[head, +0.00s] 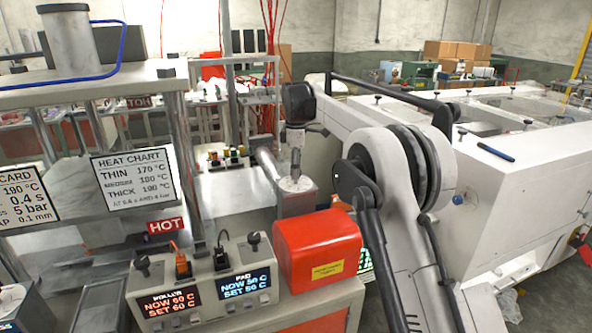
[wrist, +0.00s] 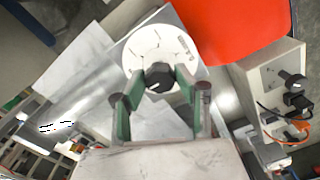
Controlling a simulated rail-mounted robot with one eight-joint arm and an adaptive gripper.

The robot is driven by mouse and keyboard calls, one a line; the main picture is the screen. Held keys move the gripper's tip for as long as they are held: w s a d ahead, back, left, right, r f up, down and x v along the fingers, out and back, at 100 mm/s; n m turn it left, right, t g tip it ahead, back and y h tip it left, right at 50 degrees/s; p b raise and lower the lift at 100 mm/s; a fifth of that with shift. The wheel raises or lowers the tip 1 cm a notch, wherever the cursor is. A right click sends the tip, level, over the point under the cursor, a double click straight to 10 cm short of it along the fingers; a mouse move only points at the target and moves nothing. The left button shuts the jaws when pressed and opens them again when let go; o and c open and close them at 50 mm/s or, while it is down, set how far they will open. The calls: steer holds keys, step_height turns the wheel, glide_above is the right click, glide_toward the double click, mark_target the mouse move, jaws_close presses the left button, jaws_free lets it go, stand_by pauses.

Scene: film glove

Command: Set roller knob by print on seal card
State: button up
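My gripper (head: 295,150) points down over a white round dial (head: 295,184) on a grey housing. In the wrist view its green fingertips (wrist: 160,77) are open on both sides of the dial's black knob (wrist: 158,77), with a small gap at each side. The dial's markings are too small to read. The control box (head: 205,285) has a ROLLER display (head: 169,301), apparently NOW 90 C, SET 60 C. A black knob (head: 142,263) sits above it.
A PAD display (head: 245,282) and another black knob (head: 253,241) are on the box's right side. Orange and black plugs (head: 183,266) stand between the knobs. A red cover (head: 317,250) is close in front of the dial. A heat chart (head: 134,177) and HOT sign (head: 165,225) hang left.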

steer(key=o, duration=0.4)
step_height(320, 180, up, 12)
stand_by(0.6)
